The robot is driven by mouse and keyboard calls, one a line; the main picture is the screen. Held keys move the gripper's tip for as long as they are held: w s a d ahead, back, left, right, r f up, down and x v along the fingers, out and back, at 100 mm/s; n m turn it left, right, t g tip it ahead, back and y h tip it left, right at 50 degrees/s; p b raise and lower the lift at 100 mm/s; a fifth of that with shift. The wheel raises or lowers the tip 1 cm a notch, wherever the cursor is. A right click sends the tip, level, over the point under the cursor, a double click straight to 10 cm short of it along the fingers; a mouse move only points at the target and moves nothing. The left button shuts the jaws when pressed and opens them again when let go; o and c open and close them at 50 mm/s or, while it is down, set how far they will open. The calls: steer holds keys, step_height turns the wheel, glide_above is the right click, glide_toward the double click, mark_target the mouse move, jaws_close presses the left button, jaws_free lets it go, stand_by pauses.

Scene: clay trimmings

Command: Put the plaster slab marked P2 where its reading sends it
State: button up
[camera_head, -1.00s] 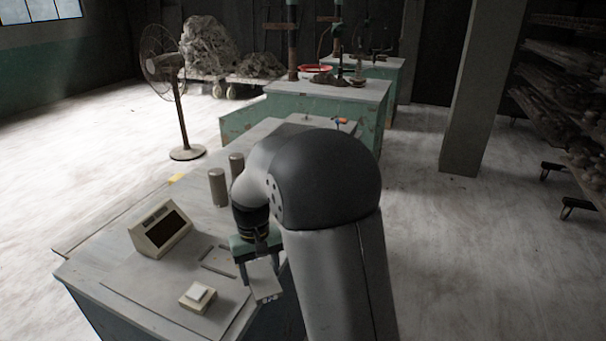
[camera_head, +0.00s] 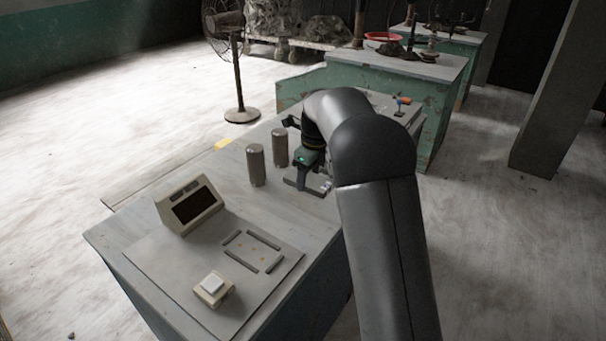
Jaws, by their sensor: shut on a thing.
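My gripper (camera_head: 313,178) points down over the far part of the near bench, right of two grey cylinders. It is shut on a small pale slab (camera_head: 327,187), which is mostly hidden by the gripper and arm; its marking cannot be read here. A flat grey piece (camera_head: 293,183) shows low around the gripper, and I cannot tell whether the slab touches it. A beige box with a dark, blank-looking screen (camera_head: 194,206) stands at the left of the bench. Before it, a fixture of dark strips (camera_head: 265,238) with small orange dots is empty.
A small beige box with a white top (camera_head: 213,286) sits on the front mat. The two cylinders (camera_head: 256,166) (camera_head: 280,148) stand close to my gripper. A yellow patch (camera_head: 223,143) lies by the left edge. An orange-handled tool (camera_head: 402,101) lies at the far end.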

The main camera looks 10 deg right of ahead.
steer(key=w+d+f+p, duration=0.1)
steer(key=w+f, duration=0.2)
steer(key=w, duration=0.1)
steer(key=w+d+f+p, duration=0.1)
steer(key=w+d+f, duration=0.1)
steer(key=w+f, duration=0.1)
steer(key=w+d+f+p, duration=0.1)
steer(key=w+d+f, duration=0.1)
steer(key=w, duration=0.3)
steer(key=shift+w+d+f+p, duration=0.15)
steer(key=shift+w+f+p, duration=0.05)
steer(key=shift+f+p, duration=0.2)
steer(key=shift+w+d+f, duration=0.2)
steer(key=shift+w+f, duration=0.15)
steer(key=shift+f, duration=0.3)
steer(key=shift+f+p, duration=0.5)
steer(key=shift+f, duration=0.9)
steer(key=shift+f, duration=0.1)
steer(key=shift+f, duration=0.15)
steer(key=o, duration=1.2)
